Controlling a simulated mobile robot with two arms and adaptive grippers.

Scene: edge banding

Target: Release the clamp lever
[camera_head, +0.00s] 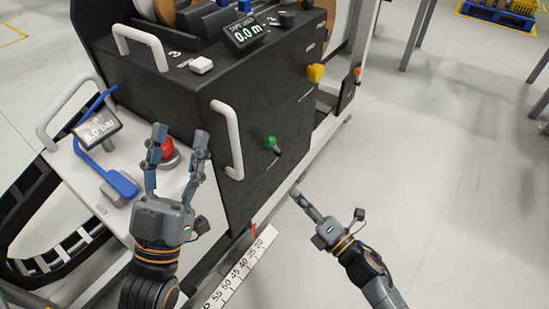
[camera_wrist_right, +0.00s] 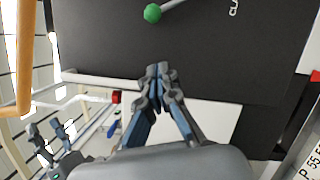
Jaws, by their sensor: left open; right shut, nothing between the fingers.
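The clamp lever, a short metal lever with a green ball knob (camera_head: 271,142), sticks out of the side of the black machine housing. In the right wrist view its knob (camera_wrist_right: 152,13) is at the top, beyond the fingertips, with part of a white label beside it. My right gripper (camera_head: 294,193) is shut and empty, below and to the right of the lever, apart from it. In the wrist view its fingertips (camera_wrist_right: 158,72) are together. My left gripper (camera_head: 179,135) is open and empty, in front of the red button (camera_head: 166,150), fingers pointing up.
A white handle (camera_head: 228,140) stands out from the housing, left of the lever. A yellow knob (camera_head: 315,73) is farther along the side. A ruler (camera_head: 240,268) runs along the lower edge. A pressure display (camera_head: 97,128) sits at left.

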